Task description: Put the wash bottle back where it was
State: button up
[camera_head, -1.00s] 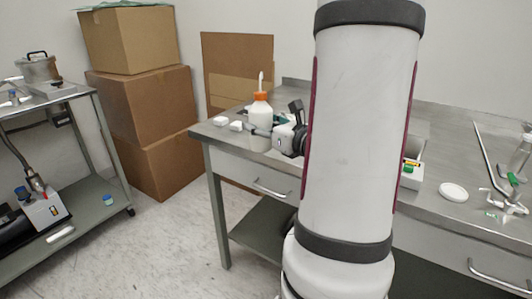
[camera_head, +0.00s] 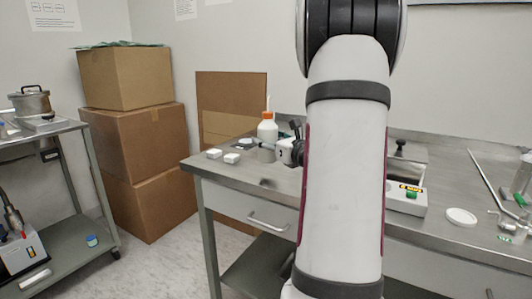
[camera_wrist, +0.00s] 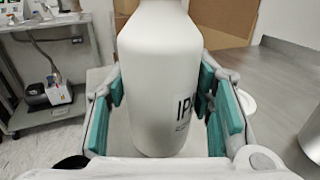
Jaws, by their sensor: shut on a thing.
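The wash bottle (camera_head: 267,131) is white with an orange cap and a thin pale spout. It is upright over the left end of the steel bench (camera_head: 225,178) in the head view. My gripper (camera_head: 272,148) is shut on its body from the right. In the wrist view the bottle (camera_wrist: 158,75) fills the middle, with part of an "IP" label showing. Teal finger pads flank it on both sides. A dark patch lies on the bench below it. I cannot tell for sure whether its base touches the bench.
A white box (camera_head: 407,197) and a round white lid (camera_head: 461,217) are to the right of my arm. Cardboard boxes (camera_head: 150,140) and a cart (camera_head: 75,236) stand left.

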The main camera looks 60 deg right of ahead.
jog(key=shift+w+d+f, duration=0.1)
jog(key=shift+w+d, duration=0.6)
jog(key=shift+f, duration=0.1)
jog(key=shift+f+b, duration=0.75)
jog(key=shift+f, duration=0.85)
jog(key=shift+f, duration=0.1)
jog(key=shift+f, duration=0.15)
jog(key=o, duration=0.8)
jog(key=shift+c, duration=0.2)
